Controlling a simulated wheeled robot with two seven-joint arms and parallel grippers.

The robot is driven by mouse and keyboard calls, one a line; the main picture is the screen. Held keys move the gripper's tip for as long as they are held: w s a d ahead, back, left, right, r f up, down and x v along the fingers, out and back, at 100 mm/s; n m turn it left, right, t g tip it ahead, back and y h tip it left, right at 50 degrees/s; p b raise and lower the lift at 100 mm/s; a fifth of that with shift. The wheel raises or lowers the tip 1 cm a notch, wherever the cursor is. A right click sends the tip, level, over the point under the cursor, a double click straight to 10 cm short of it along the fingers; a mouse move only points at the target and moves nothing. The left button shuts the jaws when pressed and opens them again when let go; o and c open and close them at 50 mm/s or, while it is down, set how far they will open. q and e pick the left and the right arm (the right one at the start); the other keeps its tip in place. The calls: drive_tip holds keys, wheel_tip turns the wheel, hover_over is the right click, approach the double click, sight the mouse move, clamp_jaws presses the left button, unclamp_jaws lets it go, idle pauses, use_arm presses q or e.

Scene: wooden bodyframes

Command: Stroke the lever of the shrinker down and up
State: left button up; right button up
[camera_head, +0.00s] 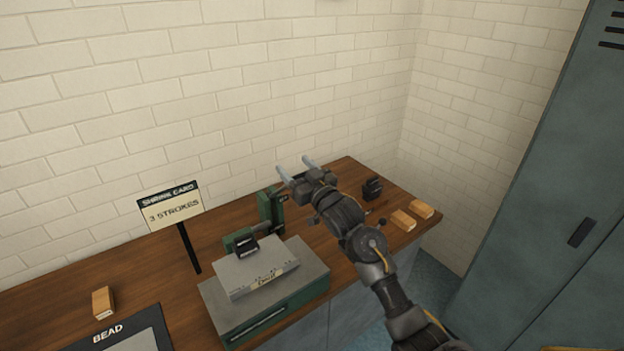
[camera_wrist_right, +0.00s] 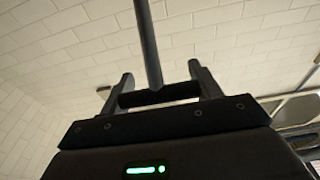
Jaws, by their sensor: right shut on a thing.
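The green shrinker (camera_head: 270,210) stands on the wooden bench, left of and below my right gripper. A dark rod, the lever (camera_wrist_right: 148,45), shows in the right wrist view and runs up out of the frame from a black crossbar grip (camera_wrist_right: 160,94). My right gripper (camera_head: 297,166) is raised above the bench beside the shrinker's top. In the right wrist view the right gripper (camera_wrist_right: 160,82) has its two fingers at either end of the crossbar grip, shut on it. The lever cannot be made out in the head view. My left gripper is out of view.
A sign (camera_head: 170,205) reading "3 STROKES" stands behind a grey block (camera_head: 255,268) on a green-sided base (camera_head: 285,308). Wooden blocks (camera_head: 403,220) and a black object (camera_head: 372,188) lie at right. A BEAD panel (camera_head: 135,335) is front left. A locker (camera_head: 545,190) stands right.

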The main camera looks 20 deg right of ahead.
drive_tip(key=shift+w+a+r, duration=0.25)
drive_tip(key=shift+w+r, duration=0.05)
drive_tip(key=shift+w, duration=0.2)
drive_tip(key=o, duration=1)
drive_tip(key=shift+o, duration=1.3)
drive_tip(key=shift+w+f, duration=0.15)
drive_tip(key=shift+o, duration=0.7)
drive_tip(key=shift+w, duration=0.2)
drive_tip(key=shift+s, duration=0.2)
drive_tip(key=b+v, duration=0.3)
drive_tip(key=v, duration=0.7)
drive_tip(key=shift+s, duration=0.3)
drive_tip(key=shift+d+f, duration=0.1)
